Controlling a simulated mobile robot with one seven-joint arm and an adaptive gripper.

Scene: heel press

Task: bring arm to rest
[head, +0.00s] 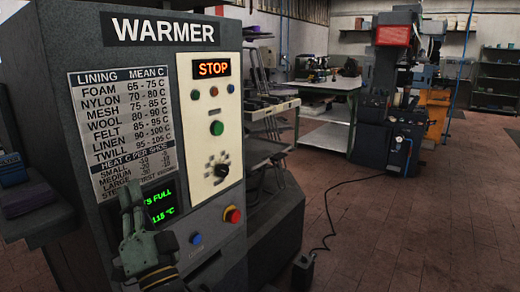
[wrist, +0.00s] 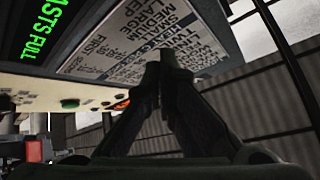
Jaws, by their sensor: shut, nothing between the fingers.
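My gripper (head: 130,205) is in front of the warmer's lower left face in the head view, covering part of the green display (head: 160,203). In the wrist view my gripper (wrist: 166,65) has its fingertips together with nothing between them. I cannot tell whether the fingertips touch the panel. The warmer (head: 120,60) is a large grey cabinet with a cream control panel (head: 212,130), a lit orange STOP sign, buttons and a black dial (head: 222,170). The display reads "115 °C" and part of "LASTS FULL". A printed lining chart (head: 120,120) is above my gripper and also shows in the wrist view (wrist: 140,45).
A foot pedal (head: 303,271) with a cable lies on the tiled floor. Floor at right is clear.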

